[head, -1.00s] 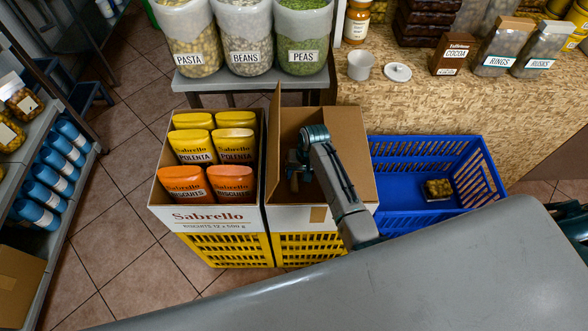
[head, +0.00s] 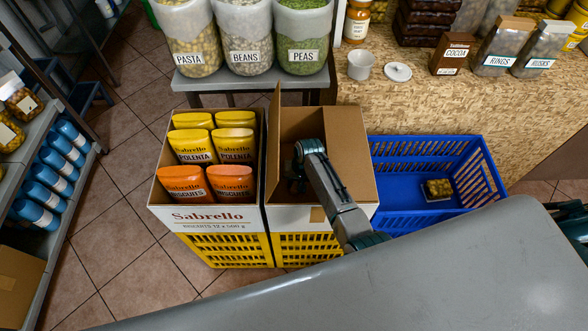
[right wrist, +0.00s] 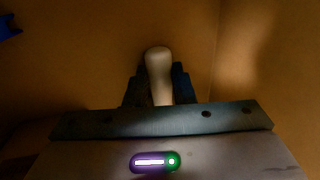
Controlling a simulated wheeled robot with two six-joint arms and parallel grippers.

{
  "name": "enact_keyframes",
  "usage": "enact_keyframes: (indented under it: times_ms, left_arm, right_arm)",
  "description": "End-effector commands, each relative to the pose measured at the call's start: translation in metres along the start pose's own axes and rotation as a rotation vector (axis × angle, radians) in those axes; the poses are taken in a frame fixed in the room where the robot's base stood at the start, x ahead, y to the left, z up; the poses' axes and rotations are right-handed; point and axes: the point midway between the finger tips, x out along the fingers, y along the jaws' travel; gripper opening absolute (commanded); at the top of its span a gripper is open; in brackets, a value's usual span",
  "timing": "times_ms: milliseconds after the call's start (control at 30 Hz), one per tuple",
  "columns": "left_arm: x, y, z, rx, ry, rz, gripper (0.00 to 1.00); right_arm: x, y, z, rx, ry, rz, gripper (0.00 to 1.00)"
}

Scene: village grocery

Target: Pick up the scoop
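A pale, round-ended handle (right wrist: 158,62), apparently the scoop's, shows in the right wrist view. The rest of the scoop is hidden. My right gripper (right wrist: 159,85) has one dark finger on each side of the handle, with no clear gap. It looks shut on it. In the head view my right gripper (head: 297,178) is down inside the open cardboard box (head: 350,150), mostly hidden by my own arm. The scoop cannot be made out there. My left gripper is not in view.
Left of the box stands a carton (head: 212,217) of polenta and biscuits packs. Yellow crates (head: 228,250) support both boxes. Bins of pasta, beans and peas (head: 302,40) stand behind.

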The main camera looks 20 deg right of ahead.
Motion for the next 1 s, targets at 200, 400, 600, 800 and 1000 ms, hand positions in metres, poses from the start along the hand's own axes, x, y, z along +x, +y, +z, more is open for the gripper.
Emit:
enact_keyframes:
  times_ms: [200, 400, 600, 800, 1000]
  left_arm:
    - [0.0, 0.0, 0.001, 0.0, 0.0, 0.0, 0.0]
    - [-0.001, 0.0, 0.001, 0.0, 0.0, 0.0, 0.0]
    - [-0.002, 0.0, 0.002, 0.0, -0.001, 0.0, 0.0]
    - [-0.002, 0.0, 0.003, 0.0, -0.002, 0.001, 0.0]
    - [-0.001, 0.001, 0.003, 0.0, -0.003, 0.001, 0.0]
  right_arm:
    - [0.0, 0.0, 0.0, 0.0, 0.0, 0.0, 0.0]
    - [-0.004, -0.001, 0.0, 0.0, 0.001, 0.0, 0.0]
    - [-0.024, -0.005, -0.001, 0.0, 0.003, -0.002, 0.0]
    - [-0.063, -0.013, -0.001, -0.001, 0.003, -0.002, 0.0]
    - [-0.09, -0.019, -0.001, -0.001, 0.001, -0.001, 0.0]
